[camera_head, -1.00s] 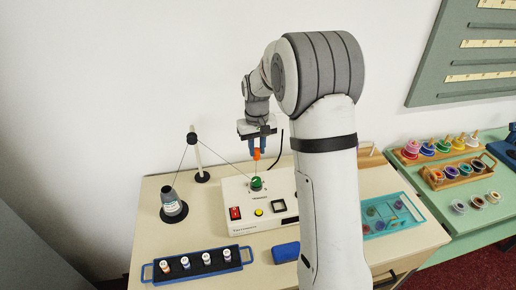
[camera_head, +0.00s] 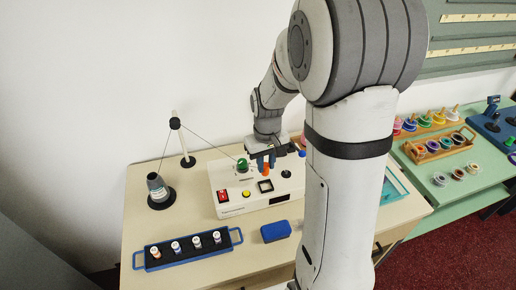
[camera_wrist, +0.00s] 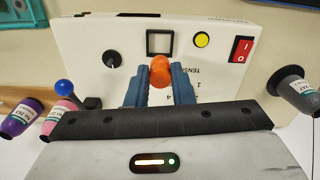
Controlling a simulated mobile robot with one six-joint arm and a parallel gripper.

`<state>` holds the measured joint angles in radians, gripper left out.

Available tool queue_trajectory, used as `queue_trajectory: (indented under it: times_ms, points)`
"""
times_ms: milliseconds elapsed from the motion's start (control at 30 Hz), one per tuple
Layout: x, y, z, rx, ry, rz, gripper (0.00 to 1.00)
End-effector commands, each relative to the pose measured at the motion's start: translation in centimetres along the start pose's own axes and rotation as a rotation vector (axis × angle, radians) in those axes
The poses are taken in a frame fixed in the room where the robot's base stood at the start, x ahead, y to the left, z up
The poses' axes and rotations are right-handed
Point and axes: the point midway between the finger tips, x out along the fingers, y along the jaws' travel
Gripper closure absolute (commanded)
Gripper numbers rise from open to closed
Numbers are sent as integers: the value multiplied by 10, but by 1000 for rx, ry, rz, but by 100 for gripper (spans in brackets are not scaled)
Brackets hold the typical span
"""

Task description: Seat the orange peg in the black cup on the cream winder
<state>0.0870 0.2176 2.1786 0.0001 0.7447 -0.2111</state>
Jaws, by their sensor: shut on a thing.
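The orange peg (camera_head: 266,169) is between the blue fingers of my gripper (camera_head: 265,162), which is shut on it. In the wrist view the peg's rounded orange end (camera_wrist: 160,72) shows between the fingertips. The cream winder (camera_head: 238,207) sits on the table below. A black square-rimmed piece (camera_head: 265,186) on its top, also in the wrist view (camera_wrist: 160,43), appears to be the cup. In both views the peg appears just beside this rim. I cannot tell the height gap between them.
The winder carries a red switch (camera_head: 223,195), a yellow button (camera_head: 246,194), a black knob (camera_wrist: 112,58) and a green spool (camera_head: 242,165). A blue-ball lever (camera_wrist: 66,88) stands near my gripper. A grey cone (camera_head: 158,188), a blue rack (camera_head: 188,250) and a blue block (camera_head: 275,231) are nearby.

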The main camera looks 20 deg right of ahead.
Motion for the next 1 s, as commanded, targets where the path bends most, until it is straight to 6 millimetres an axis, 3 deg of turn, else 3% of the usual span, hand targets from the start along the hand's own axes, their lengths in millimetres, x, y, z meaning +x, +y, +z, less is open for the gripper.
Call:
queue_trajectory:
  times_ms: [133, 1000]
  points:
    - [2, 0, 8, 0, 0, 0, 100]
    - [40, 0, 8, 0, -1, 0, 100]
